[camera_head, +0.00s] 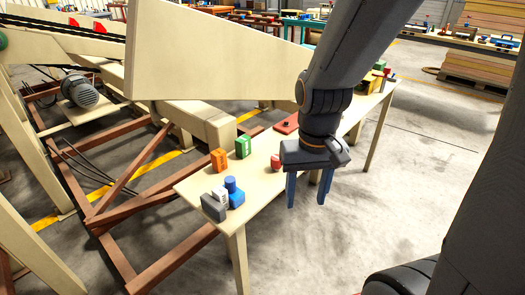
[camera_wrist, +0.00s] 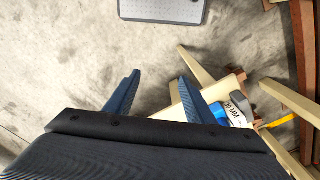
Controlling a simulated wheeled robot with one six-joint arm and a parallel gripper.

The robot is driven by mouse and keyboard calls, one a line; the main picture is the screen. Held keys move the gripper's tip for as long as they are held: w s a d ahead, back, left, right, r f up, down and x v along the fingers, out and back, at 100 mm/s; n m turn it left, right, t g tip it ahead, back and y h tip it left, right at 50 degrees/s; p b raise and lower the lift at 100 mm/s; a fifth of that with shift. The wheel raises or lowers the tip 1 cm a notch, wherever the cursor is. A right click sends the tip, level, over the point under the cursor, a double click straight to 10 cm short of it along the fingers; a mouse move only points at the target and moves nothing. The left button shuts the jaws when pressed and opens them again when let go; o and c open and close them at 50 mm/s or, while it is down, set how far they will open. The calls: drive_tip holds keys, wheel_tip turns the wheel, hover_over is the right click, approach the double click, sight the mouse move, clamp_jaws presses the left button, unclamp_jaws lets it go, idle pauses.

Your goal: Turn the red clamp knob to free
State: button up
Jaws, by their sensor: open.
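A small round red piece (camera_head: 276,162), perhaps the red clamp knob, is on the narrow pale table (camera_head: 205,182), left of my gripper. Its shape and setting are too small to read. A flat red block (camera_head: 287,124) with a dark top piece lies farther back on the table. My gripper (camera_head: 307,203) points down with its blue fingers apart and empty, in front of the table's right edge as seen in the head view.
On the table's near end are a blue piece (camera_head: 236,195), a dark grey block (camera_head: 213,207), an orange box (camera_head: 219,160) and a green box (camera_head: 243,147). A large cream machine panel (camera_head: 200,55) rises behind the table.

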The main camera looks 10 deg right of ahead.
sight(277, 157)
drive_tip(key=w+m+b, duration=0.1)
drive_tip(key=w+m, duration=0.3)
drive_tip(key=w, duration=0.3)
drive_tip(key=w+r+m+b, duration=0.1)
drive_tip(key=w+m, duration=0.3)
drive_tip(key=w, duration=0.4)
drive_tip(key=w+m+b, duration=0.2)
drive_tip(key=w+m, duration=0.2)
drive_tip(key=w, duration=0.4)
drive_tip(key=shift+w+a+r, duration=0.25)
drive_tip(key=shift+a+r, duration=0.05)
drive_tip(key=shift+r, duration=0.05)
drive_tip(key=shift+w+f, duration=0.1)
drive_tip(key=shift+f, duration=3.65)
drive_tip(key=c, duration=1.1)
drive_tip(key=shift+o, duration=0.2)
drive_tip(key=shift+p, duration=0.3)
